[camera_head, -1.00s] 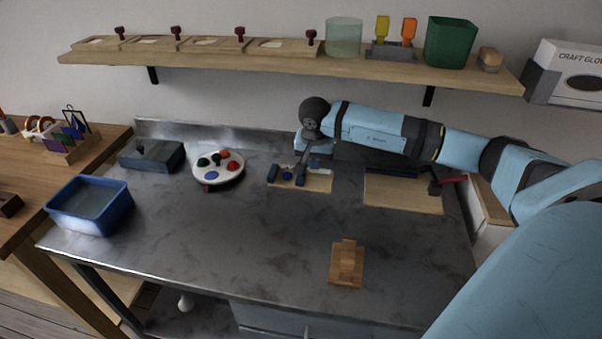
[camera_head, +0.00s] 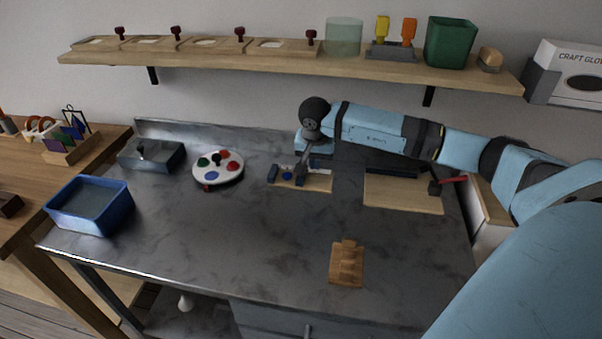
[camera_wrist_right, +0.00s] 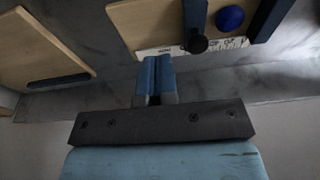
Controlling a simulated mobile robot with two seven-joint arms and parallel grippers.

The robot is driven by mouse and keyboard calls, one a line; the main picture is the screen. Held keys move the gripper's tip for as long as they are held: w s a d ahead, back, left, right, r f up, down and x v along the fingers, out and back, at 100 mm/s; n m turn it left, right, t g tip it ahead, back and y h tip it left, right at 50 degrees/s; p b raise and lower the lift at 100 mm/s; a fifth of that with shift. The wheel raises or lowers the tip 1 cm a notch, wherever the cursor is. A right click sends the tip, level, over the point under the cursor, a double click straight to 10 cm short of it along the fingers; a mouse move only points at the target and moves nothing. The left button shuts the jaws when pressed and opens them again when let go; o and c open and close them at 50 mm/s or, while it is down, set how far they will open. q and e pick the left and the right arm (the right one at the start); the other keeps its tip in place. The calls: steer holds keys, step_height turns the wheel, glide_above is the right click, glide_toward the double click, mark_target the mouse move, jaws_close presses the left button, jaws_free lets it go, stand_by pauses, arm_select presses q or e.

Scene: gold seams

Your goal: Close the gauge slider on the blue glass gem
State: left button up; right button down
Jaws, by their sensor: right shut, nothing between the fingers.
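The gauge is a pale wooden board (camera_head: 319,184) at the back middle of the table, also seen at the top of the right wrist view (camera_wrist_right: 130,20). The round blue glass gem (camera_wrist_right: 230,18) lies on it between the dark fixed jaw (camera_wrist_right: 268,18) and the blue slider bar (camera_wrist_right: 194,15) with its black knob (camera_wrist_right: 196,43). A narrow gap shows between slider and gem. In the head view the gem (camera_head: 287,176) is beside my right gripper (camera_head: 299,180). The right fingers (camera_wrist_right: 155,78) are shut and empty, beside the knob; contact is unclear. My left gripper is out of view.
A white palette with colored gems (camera_head: 218,169) and a grey box (camera_head: 150,156) stand left of the gauge. A blue tub (camera_head: 91,206) is at the far left. The middle table is clear.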

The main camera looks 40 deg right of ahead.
steer(key=shift+f, duration=0.2)
steer(key=shift+f+b, duration=0.3)
steer(key=shift+b, duration=0.05)
steer(key=shift+b+x, duration=0.6)
steer(key=shift+x, duration=0.35)
steer(key=shift+s+a, duration=0.15)
steer(key=shift+w+a+b, duration=0.15)
steer(key=shift+w+a, duration=0.6)
steer(key=shift+w, duration=0.25)
steer(key=shift+w+a+b, duration=0.15)
steer(key=shift+w+a, duration=0.65)
steer(key=shift+w, duration=0.15)
stand_by(0.5)
steer(key=shift+s+d, duration=0.1)
steer(key=shift+s, duration=0.05)
stand_by(0.4)
steer(key=shift+s+d, duration=0.2)
steer(key=shift+s, duration=0.1)
steer(key=shift+d, duration=0.1)
